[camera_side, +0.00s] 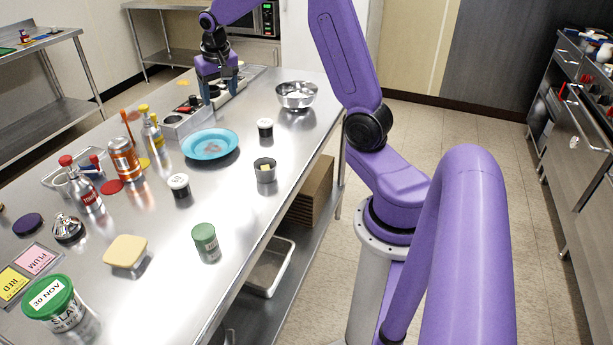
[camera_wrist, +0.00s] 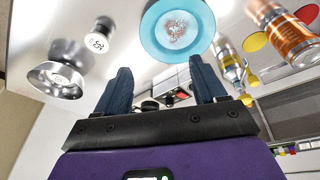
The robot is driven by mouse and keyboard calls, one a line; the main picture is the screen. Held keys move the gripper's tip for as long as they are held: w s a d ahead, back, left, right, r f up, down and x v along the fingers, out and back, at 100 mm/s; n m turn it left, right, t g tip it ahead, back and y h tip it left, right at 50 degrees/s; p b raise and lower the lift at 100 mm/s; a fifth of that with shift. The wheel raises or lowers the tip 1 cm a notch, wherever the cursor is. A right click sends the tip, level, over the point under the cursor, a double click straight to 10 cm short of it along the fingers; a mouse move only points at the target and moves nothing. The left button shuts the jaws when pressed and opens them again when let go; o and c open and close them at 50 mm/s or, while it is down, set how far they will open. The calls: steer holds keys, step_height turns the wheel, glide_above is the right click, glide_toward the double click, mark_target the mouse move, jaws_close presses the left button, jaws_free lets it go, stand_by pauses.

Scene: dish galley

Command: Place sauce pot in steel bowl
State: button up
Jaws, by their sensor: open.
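The steel bowl (camera_side: 296,95) stands at the far right of the steel table; it also shows at the left of the wrist view (camera_wrist: 55,80). My gripper (camera_side: 218,92) is at the far end of the table, left of the bowl, pointing down over a long steel caddy (camera_side: 178,127). Its two blue fingers (camera_wrist: 160,68) are apart with nothing held between them. A small dark round pot (camera_wrist: 149,105) shows in the caddy beyond the jaws, partly hidden by the gripper. I cannot tell for sure that it is the sauce pot.
A blue plate (camera_side: 210,144) lies in front of the caddy. Bottles and a can (camera_side: 124,158) crowd the left.

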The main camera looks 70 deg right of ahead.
steer(key=s+a+n+y, duration=0.1)
steer(key=s+a+n, duration=0.4)
steer(key=a, duration=0.5)
steer(key=s+a+n+y, duration=0.1)
steer(key=s+a+n, duration=0.3)
steer(key=s+a, duration=0.55)
steer(key=s+a+n+g, duration=0.1)
steer(key=s+a+n, duration=0.1)
steer(key=s+n, duration=0.3)
steer(key=s+a+f+n+g, duration=0.1)
steer(key=s+a+n, duration=0.2)
steer(key=s, duration=1.1)
steer(key=shift+s+f+n, duration=0.15)
steer(key=shift+f+n, duration=0.1)
steer(key=shift+n, duration=0.65)
